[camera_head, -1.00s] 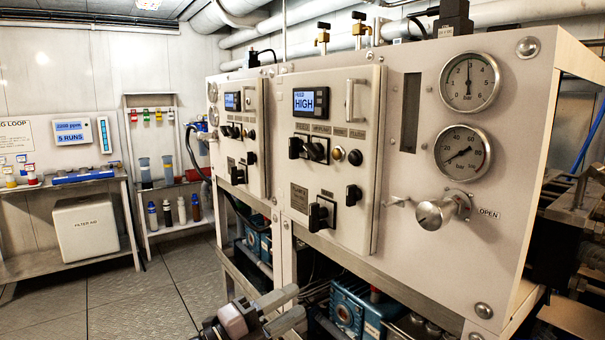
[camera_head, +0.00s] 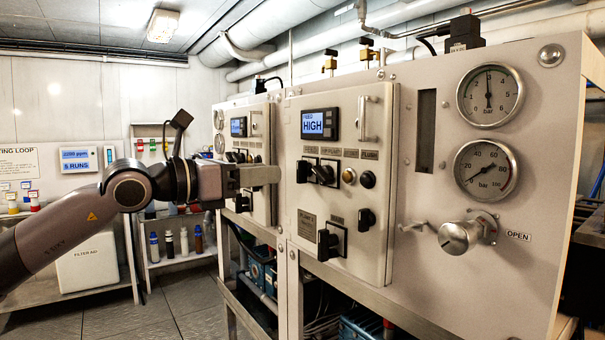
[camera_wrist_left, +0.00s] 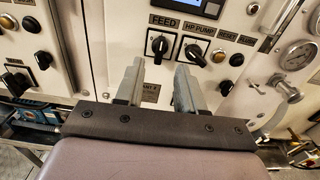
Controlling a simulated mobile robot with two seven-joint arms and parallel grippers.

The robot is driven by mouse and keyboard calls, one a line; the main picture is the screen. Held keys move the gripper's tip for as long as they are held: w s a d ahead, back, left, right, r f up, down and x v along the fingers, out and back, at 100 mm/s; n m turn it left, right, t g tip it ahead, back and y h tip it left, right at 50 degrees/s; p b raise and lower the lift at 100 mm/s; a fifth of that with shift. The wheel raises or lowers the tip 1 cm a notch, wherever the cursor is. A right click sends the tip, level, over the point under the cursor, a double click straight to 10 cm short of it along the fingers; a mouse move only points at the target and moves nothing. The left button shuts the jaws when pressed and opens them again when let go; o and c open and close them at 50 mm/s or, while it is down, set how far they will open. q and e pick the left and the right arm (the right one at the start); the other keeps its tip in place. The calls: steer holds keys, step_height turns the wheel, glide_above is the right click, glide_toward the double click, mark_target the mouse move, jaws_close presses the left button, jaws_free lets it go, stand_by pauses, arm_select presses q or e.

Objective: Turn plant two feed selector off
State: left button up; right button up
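The plant two panel (camera_head: 285,235) is the nearer light-coloured door, with a display (camera_head: 318,124) reading HIGH. Its feed selector (camera_head: 306,168) is a black knob at the left of the upper row, partly hidden by the HP pump knob (camera_head: 325,174). The wrist view shows the feed selector (camera_wrist_left: 159,45) under the FEED label, with the HP pump knob (camera_wrist_left: 195,51) to its right. My left gripper (camera_head: 277,174) points at the panel from the left. Its fingers (camera_wrist_left: 159,72) are apart and empty, with the feed selector just beyond the gap between the tips. My right gripper is out of view.
A second panel door (camera_head: 262,190) stands farther left. Another black selector (camera_head: 328,243) sits lower on the near door. A door handle (camera_head: 368,118), gauges (camera_head: 489,95) and a valve knob (camera_head: 460,236) lie to the right. Floor (camera_head: 150,318) is clear at lower left.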

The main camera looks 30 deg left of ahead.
mark_target(297, 171)
arm_select(q)
steer(key=p+x, duration=0.2)
steer(key=x, duration=0.3)
steer(key=shift+w+d+r+p, duration=0.1)
steer(key=shift+w+r+p, duration=0.05)
steer(key=shift+w+p, duration=0.15)
steer(key=shift+w+d, duration=0.3)
steer(key=shift+w, duration=0.35)
jaws_close()
